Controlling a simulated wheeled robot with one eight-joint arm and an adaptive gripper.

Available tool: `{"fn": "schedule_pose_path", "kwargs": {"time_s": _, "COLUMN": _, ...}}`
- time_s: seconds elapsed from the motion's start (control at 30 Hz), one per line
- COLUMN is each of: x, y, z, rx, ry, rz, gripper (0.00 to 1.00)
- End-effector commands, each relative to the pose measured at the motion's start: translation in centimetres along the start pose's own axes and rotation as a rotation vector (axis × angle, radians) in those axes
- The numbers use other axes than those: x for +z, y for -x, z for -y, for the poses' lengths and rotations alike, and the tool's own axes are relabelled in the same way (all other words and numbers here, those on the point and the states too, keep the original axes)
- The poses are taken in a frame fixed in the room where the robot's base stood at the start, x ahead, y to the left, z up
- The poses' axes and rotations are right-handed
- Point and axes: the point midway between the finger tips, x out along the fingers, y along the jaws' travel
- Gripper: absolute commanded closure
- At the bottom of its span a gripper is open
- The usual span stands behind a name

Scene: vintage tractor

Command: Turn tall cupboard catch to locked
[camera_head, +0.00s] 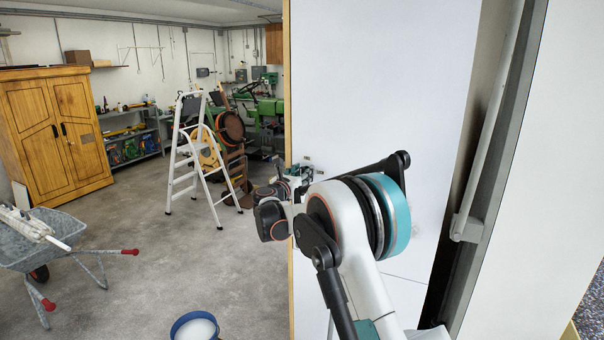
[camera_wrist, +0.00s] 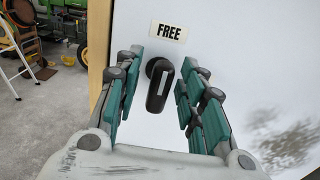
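The catch (camera_wrist: 157,88) is a black handle on a round base, with a pale stripe along it. It sits on a tall white panel (camera_head: 375,80) with a wooden edge, and its handle extends down in the wrist view. A label reading "FREE" (camera_wrist: 167,31) is on the panel above it. My gripper (camera_wrist: 162,70) is open, its teal-padded fingers on the left and right of the catch. White panel shows between the catch and both fingers, so they look apart from it. In the head view my gripper (camera_head: 297,170) is small and partly hidden by my arm, and the catch cannot be made out.
A grey vertical frame with a pale bar (camera_head: 490,130) stands right of the panel. To the left are a wheelbarrow (camera_head: 45,240), a blue-rimmed bucket (camera_head: 193,328), a white stepladder (camera_head: 183,160) and a wooden cupboard (camera_head: 50,130). Open concrete floor lies between them.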

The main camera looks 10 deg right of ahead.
Motion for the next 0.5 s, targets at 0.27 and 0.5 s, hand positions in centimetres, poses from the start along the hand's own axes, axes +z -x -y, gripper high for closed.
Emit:
{"fn": "schedule_pose_path", "kwargs": {"time_s": 0.27, "x": -0.01, "y": 0.01, "z": 0.0, "rx": 0.0, "ry": 0.0, "rz": 0.0, "gripper": 0.79}}
{"fn": "schedule_pose_path", "kwargs": {"time_s": 0.5, "x": 0.0, "y": 0.03, "z": -0.01, "rx": 0.0, "ry": 0.0, "rz": 0.0, "gripper": 1.0}}
